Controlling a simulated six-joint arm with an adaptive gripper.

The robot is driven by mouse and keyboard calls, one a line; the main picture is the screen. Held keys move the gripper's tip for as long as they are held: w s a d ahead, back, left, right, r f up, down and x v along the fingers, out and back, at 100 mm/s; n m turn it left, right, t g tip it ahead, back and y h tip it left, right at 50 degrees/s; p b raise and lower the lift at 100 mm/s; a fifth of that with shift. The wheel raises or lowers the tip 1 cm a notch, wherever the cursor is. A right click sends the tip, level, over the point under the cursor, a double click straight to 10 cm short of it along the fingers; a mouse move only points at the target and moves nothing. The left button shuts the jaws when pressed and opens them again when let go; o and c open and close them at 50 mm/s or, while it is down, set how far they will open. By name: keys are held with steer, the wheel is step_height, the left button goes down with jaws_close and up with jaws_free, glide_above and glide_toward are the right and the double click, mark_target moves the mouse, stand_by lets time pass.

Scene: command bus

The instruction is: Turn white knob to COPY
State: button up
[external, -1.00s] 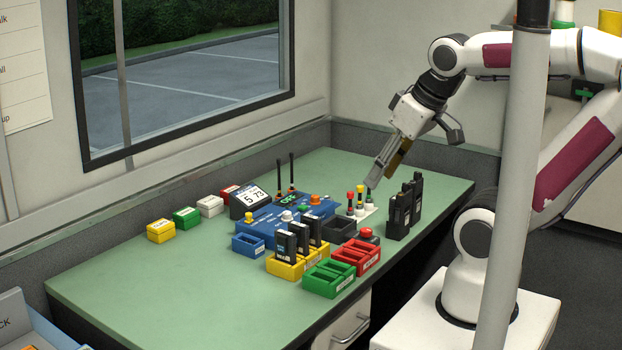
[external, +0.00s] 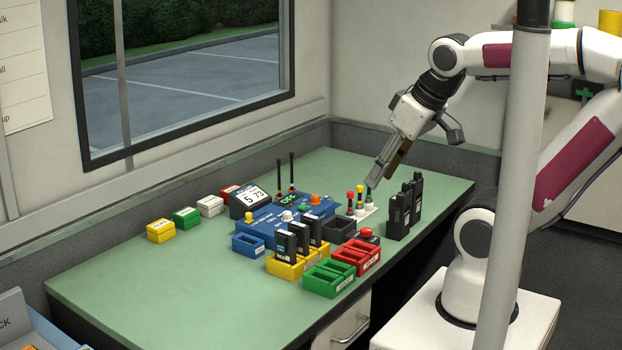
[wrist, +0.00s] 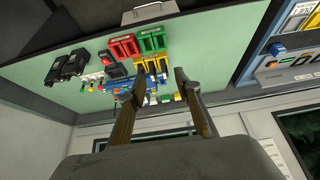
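The white knob (external: 287,215) stands on the blue panel (external: 262,226) in the middle of the green table, between a yellow knob (external: 249,217) and a green knob (external: 303,210). The COPY marking and the knob's pointing direction are too small to read. My gripper (external: 378,182) points down and left, above the table to the right of the panel and well apart from the white knob. In the wrist view its two fingers (wrist: 160,72) are spread with nothing between them. I cannot make out the white knob in the wrist view.
A rack of coloured pegs (external: 358,207) stands below my gripper, with black radios (external: 404,207) to the right. Yellow bins (external: 285,270), green bins (external: 328,280) and red bins (external: 356,257) stand in front of the panel. Two antennas rise behind it.

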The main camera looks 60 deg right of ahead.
steer(key=shift+w, duration=0.1)
steer(key=n+g+h, duration=0.2)
steer(key=n+h, duration=0.1)
steer(key=n, duration=2.4)
glide_above(287, 213)
steer(key=s+a, duration=0.3)
step_height(287, 213, down, 16)
steer(key=shift+w+r, duration=0.15)
steer(key=shift+d, duration=0.1)
steer(key=shift+x, duration=3.9)
